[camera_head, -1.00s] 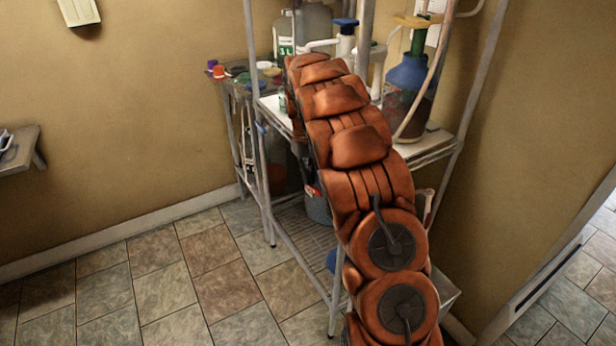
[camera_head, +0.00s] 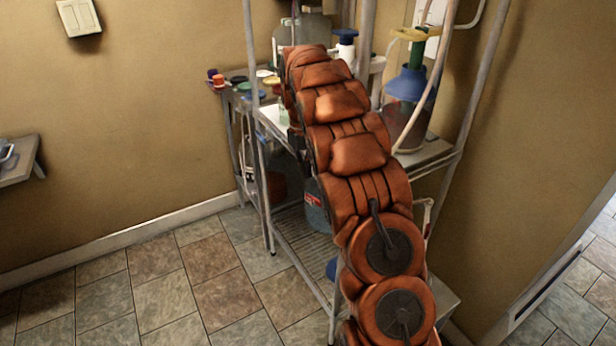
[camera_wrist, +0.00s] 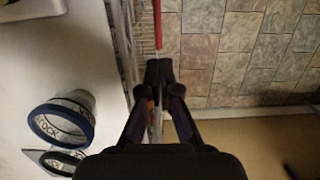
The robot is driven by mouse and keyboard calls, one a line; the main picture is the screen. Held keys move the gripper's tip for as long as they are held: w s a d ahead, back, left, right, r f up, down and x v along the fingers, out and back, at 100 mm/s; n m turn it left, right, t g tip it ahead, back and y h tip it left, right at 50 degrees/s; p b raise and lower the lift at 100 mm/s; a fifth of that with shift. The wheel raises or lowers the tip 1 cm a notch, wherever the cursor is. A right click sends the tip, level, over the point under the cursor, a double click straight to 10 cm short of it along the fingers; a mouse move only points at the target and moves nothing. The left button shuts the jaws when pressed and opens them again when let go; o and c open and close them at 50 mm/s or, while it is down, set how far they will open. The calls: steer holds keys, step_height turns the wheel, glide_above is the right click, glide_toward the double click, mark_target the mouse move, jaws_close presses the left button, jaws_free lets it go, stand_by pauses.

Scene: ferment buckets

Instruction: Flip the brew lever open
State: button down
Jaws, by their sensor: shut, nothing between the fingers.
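In the wrist view my gripper (camera_wrist: 158,78) is shut, its dark fingertips together with nothing between them. A thin red bar (camera_wrist: 157,24) runs from the top edge down to just beyond the fingertips. It may be the brew lever, but I cannot tell, nor whether the tips touch it. In the head view my orange arm reaches over a metal rack (camera_head: 282,232), and its own links hide my gripper. No lever can be made out there.
Two blue-rimmed round items (camera_wrist: 62,122) sit on a pale surface left of my gripper. A blue-topped vessel (camera_head: 408,84) with a hose stands on the rack right of my arm. A side table (camera_head: 18,160) is at the far left. The tiled floor (camera_head: 150,290) in front is clear.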

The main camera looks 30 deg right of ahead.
steer(key=w+r+p, duration=0.2)
steer(key=w+r, duration=0.1)
steer(key=r, duration=0.6)
steer(key=shift+w+p, duration=0.2)
steer(key=shift+p, duration=0.2)
stand_by(0.4)
